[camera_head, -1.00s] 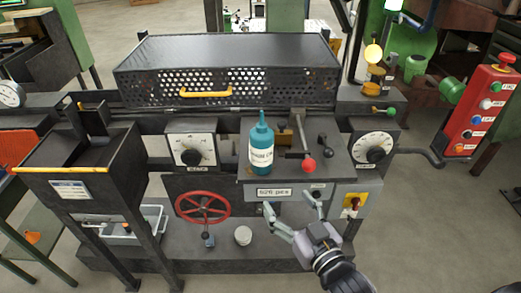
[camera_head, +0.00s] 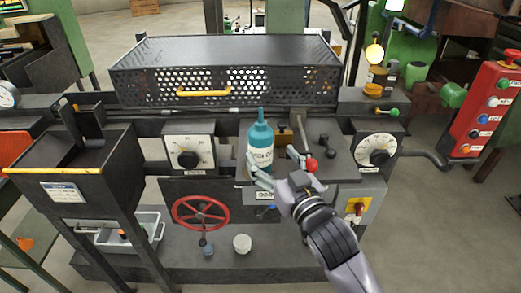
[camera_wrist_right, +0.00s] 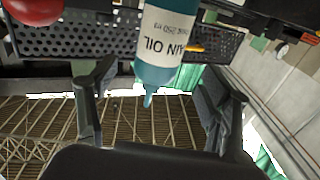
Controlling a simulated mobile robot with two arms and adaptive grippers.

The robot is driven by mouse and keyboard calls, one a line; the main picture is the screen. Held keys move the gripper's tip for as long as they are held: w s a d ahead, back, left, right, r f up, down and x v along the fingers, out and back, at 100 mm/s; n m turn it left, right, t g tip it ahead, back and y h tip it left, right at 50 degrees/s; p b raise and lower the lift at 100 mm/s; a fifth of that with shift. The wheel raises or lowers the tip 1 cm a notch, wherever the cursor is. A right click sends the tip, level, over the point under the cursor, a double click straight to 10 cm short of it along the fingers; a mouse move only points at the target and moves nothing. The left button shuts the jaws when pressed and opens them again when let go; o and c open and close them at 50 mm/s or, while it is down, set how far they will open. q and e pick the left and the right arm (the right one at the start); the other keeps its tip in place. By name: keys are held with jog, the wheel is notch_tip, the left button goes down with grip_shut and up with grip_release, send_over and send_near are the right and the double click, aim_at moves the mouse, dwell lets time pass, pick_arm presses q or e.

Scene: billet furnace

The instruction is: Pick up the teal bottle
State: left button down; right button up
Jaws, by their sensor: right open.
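The teal bottle (camera_head: 260,142) stands upright on the dark ledge of the machine, with a pointed nozzle and a white label. My right gripper (camera_head: 275,164) is open at the bottle's front right, and its fingers overlap the bottle's lower part in the head view. In the right wrist view the bottle (camera_wrist_right: 167,40) appears upside down, with its nozzle between the two spread fingers (camera_wrist_right: 152,75). I see no firm contact on it. My left gripper is not in view.
A red-knobbed lever (camera_head: 312,165) stands close to the right of the bottle. A perforated black cover (camera_head: 225,70) with a yellow handle lies behind. A red handwheel (camera_head: 201,213) and a small white cup (camera_head: 242,243) are below. A red button panel (camera_head: 483,108) is at right.

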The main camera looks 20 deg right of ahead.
aim_at(266, 151)
jog(key=w, duration=0.2)
jog(key=w+p, duration=0.1)
jog(key=w, duration=0.1)
jog(key=w+f, duration=0.1)
jog(key=w, duration=0.2)
jog(key=shift+w+a+p, duration=0.1)
jog(key=shift+a+p, duration=0.25)
jog(key=shift+c, duration=0.6)
jog(key=shift+r, duration=0.1)
jog(key=c, duration=1.3)
